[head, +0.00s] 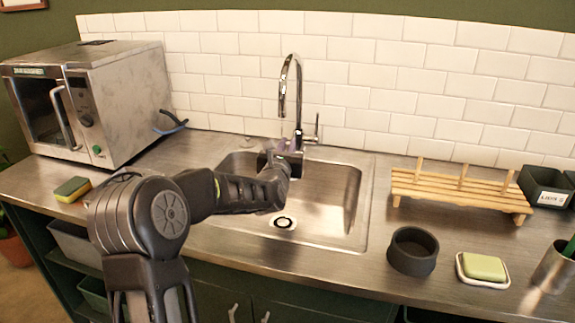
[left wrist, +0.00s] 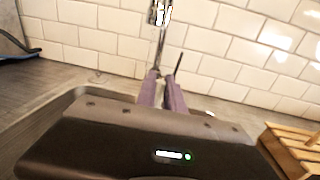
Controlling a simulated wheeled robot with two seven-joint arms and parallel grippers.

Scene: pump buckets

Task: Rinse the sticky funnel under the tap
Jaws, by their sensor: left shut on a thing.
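My left gripper (head: 284,150) is over the back of the steel sink (head: 330,205), close to the tap (head: 297,95). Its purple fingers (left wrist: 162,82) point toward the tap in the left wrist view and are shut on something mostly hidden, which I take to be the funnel. Only a pale, unclear patch shows by the fingers, so its shape and any sticky residue cannot be made out. The tap's spout also shows above the fingers in the left wrist view (left wrist: 160,12). No running water is visible. My right gripper is out of view.
A microwave (head: 120,105) and a sponge (head: 72,189) stand left of the sink. To the right are a wooden rack (head: 460,187), a dark round holder (head: 412,252), green soap on a dish (head: 483,267), a black bin (head: 545,187) and a metal cup (head: 552,270).

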